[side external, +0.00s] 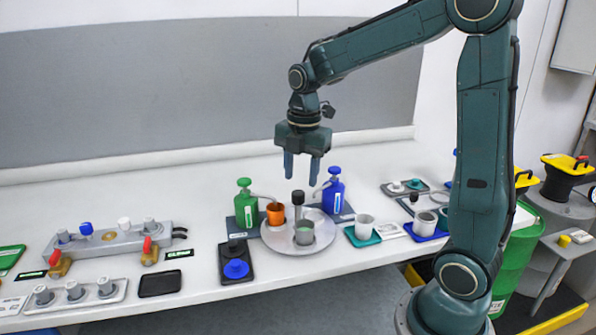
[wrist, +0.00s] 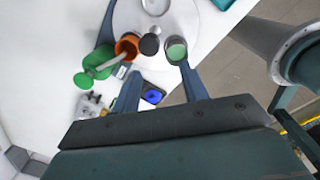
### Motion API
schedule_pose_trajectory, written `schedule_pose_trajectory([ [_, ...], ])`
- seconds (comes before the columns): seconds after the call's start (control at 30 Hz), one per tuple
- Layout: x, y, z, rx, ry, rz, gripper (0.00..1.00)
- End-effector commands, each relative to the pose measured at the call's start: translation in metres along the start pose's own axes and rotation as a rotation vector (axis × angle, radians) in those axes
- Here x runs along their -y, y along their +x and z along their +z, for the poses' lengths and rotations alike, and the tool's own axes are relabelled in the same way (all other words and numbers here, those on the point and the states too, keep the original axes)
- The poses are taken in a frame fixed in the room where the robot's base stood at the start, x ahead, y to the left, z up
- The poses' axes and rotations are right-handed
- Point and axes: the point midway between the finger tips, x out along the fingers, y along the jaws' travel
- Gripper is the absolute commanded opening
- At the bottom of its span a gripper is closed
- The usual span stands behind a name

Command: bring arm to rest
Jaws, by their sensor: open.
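My gripper (side external: 302,168) is open and empty. Its two blue fingers point down and hang in the air above the round grey tray (side external: 284,240), apart from everything on it. In the wrist view the fingers (wrist: 160,88) show spread, with the bench below. An orange cup (side external: 275,213) and a grey cup with green contents (side external: 304,232) stand on the tray. A dark-topped post (side external: 298,200) rises between them. The orange cup (wrist: 127,46) and the grey cup (wrist: 176,50) also show in the wrist view.
A green pump bottle (side external: 246,206) and a blue pump bottle (side external: 333,192) flank the tray. A black pad with a blue knob (side external: 236,268) sits at the front. A valve manifold (side external: 110,242) is at left. Cups on a teal tray (side external: 362,238) and blue tray (side external: 426,232) are at right.

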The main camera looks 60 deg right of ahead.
Motion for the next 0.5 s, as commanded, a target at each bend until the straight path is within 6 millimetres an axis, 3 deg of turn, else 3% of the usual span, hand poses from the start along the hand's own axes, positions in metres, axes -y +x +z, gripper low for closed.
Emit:
schedule_pose_trajectory([
  [0.5,0.059,-0.050,-0.050,-0.024,0.608,0.171,0.44],
])
